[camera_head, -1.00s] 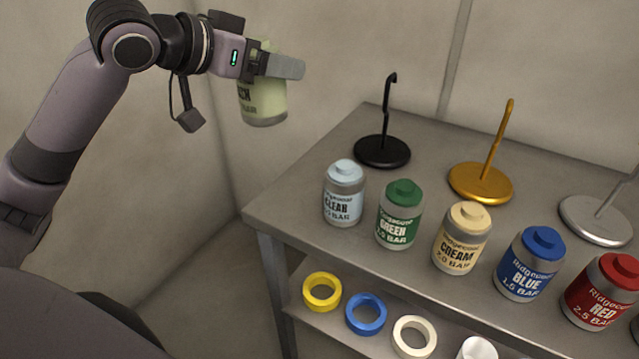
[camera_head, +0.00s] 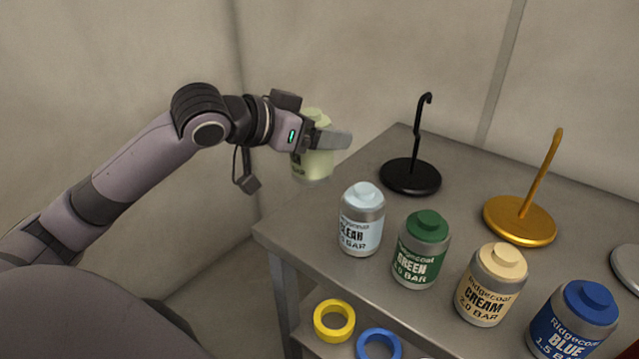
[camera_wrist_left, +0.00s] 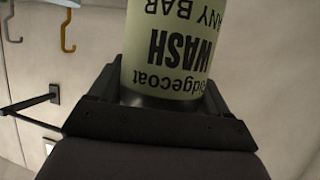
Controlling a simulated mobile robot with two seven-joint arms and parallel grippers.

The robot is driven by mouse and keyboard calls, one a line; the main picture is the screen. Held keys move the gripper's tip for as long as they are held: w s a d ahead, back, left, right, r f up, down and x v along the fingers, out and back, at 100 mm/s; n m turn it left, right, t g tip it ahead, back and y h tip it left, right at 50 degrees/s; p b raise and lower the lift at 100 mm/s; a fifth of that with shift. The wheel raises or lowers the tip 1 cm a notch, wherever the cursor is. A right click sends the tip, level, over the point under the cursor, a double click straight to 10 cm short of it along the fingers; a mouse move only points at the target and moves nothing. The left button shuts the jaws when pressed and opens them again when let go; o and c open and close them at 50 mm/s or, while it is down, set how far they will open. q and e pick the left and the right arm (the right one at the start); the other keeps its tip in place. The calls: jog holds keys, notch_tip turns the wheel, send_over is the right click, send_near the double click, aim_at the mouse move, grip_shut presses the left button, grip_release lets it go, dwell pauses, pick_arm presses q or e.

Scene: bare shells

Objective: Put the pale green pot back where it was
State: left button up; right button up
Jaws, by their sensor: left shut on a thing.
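The pale green pot (camera_head: 314,166) is held in the air by my left gripper (camera_head: 328,142), beyond the table's left edge in the head view. The gripper is shut on it and its fingers cover part of the pot. The pot also fills the upper middle of the left wrist view (camera_wrist_left: 168,50), where its label shows upside down with "WASH" and "ANY BAR". The fingers (camera_wrist_left: 160,100) clasp it there. In the head view the pot looks about upright. My right gripper is in neither view.
On the grey table (camera_head: 300,228) stand a clear pot (camera_head: 361,222), a green pot (camera_head: 421,252), a cream pot (camera_head: 490,288) and a blue pot (camera_head: 572,325) in a row. Behind them are a black hook stand (camera_head: 411,177) and a gold one (camera_head: 519,221). A yellow ring (camera_head: 334,321) lies on the lower shelf.

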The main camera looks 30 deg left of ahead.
aim_at(295, 178)
pick_arm(q)
notch_tip(295, 178, down, 5)
jog(key=shift+f+b, duration=0.15)
jog(key=shift+b, duration=0.25)
notch_tip(295, 178, down, 4)
jog(key=shift+r+b, duration=0.15)
jog(key=shift+b, duration=0.2)
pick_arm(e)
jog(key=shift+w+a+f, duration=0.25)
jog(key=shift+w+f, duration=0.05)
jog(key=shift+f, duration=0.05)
pick_arm(q)
jog(key=o, duration=1.4)
jog(key=shift+f, duration=0.2)
jog(key=shift+c, duration=0.2)
jog(key=shift+r, duration=0.15)
jog(key=shift+v, duration=5.55)
jog(key=shift+s+a+r, duration=0.1)
jog(key=shift+s, duration=0.3)
